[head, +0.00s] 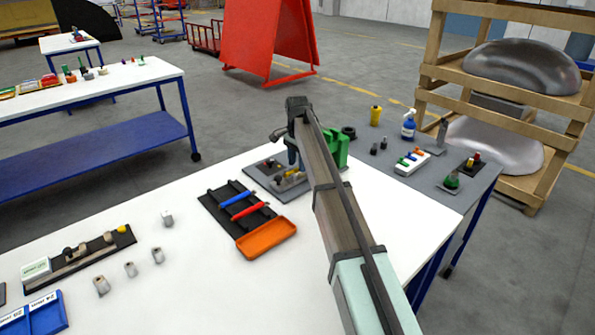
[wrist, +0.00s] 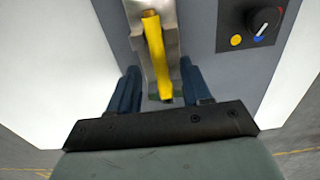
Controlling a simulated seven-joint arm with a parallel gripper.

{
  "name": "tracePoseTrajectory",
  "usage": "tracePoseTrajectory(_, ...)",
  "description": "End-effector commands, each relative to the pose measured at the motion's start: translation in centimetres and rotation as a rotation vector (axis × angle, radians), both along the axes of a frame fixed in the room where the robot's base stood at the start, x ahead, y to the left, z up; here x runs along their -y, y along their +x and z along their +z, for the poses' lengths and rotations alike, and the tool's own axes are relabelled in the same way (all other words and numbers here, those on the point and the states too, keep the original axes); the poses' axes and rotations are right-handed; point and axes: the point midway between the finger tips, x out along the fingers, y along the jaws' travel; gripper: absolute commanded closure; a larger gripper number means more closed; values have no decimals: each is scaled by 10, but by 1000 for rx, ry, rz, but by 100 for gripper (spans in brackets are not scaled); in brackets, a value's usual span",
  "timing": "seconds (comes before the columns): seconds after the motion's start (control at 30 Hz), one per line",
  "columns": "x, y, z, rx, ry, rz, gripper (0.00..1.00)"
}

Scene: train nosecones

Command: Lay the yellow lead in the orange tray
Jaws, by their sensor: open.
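The yellow lead (wrist: 155,50) sits in a grey metal holder (wrist: 168,22) in the wrist view. My gripper (wrist: 160,68) is open, with one dark blue finger on each side of the lead and a visible gap to both. In the head view my gripper (head: 290,160) points down over a grey panel at the far side of the white table, and the lead is mostly hidden there. The orange tray (head: 267,240) lies on the table in front of a black rack (head: 217,212). No lead shows in the tray.
A blue lead (head: 238,203) and a red lead (head: 249,212) lie across the black rack. A black knob (wrist: 263,24) is on the panel to the right of the holder. A green block (head: 336,148) stands close behind my arm. The table left of the rack has free room.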

Motion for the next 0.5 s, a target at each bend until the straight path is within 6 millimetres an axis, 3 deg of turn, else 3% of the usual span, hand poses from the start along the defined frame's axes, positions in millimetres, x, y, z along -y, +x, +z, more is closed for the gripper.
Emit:
tracePoseTrajectory(0.1, 0, 0, -12, 1, 0, 1, 52)
tracePoseTrajectory(0.33, 0, 0, -13, 3, 0, 1, 52)
tracePoseTrajectory(0.5, 0, 0, -13, 2, -1, 1, 67)
